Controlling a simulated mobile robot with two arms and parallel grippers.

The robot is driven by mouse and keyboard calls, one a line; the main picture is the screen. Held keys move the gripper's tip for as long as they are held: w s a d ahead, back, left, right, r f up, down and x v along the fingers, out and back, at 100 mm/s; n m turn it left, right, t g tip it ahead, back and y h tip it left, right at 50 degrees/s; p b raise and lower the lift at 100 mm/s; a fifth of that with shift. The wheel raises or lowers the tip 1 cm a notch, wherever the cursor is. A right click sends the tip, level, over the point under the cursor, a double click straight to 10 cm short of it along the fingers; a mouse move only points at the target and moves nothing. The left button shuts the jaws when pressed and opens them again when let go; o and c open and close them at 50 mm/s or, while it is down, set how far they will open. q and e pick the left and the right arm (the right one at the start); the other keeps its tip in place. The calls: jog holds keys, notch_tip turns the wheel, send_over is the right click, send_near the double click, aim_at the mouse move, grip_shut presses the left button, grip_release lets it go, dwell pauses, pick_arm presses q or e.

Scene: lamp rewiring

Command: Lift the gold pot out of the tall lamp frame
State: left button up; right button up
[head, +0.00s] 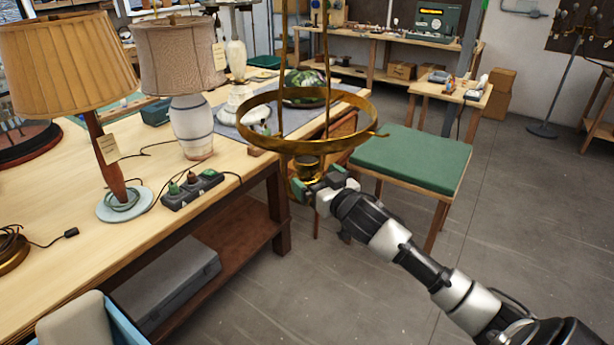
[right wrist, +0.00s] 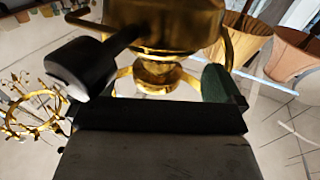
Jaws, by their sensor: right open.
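The tall lamp frame (head: 262,97) is brass, with upright rods and a wide horizontal ring, and stands beside the workbench's right end. The gold pot (head: 306,168) sits low within the frame, below the ring, partly hidden by my right gripper. My right gripper (head: 318,184) is open, close to the pot's lower part. In the right wrist view the shiny pot (right wrist: 165,22) fills the top middle, beyond the open jaws of the gripper (right wrist: 150,85). Whether the fingers touch the pot cannot be told. My left gripper is not in view.
The workbench (head: 80,240) carries a pleated-shade lamp (head: 65,60), a grey-shade lamp (head: 178,55) and a power strip (head: 192,190). A green-topped stool (head: 412,160) stands right behind the frame. Open floor (head: 310,290) lies in front and to the right.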

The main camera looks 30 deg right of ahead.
aim_at(312, 175)
jog(key=w+p, duration=0.1)
jog(key=w, duration=0.2)
jog(key=shift+w, duration=0.2)
jog(key=shift+w+f, duration=0.15)
jog(key=shift+w, duration=0.05)
jog(key=shift+s, duration=0.1)
jog(key=shift+c, duration=0.3)
jog(key=c, duration=0.8)
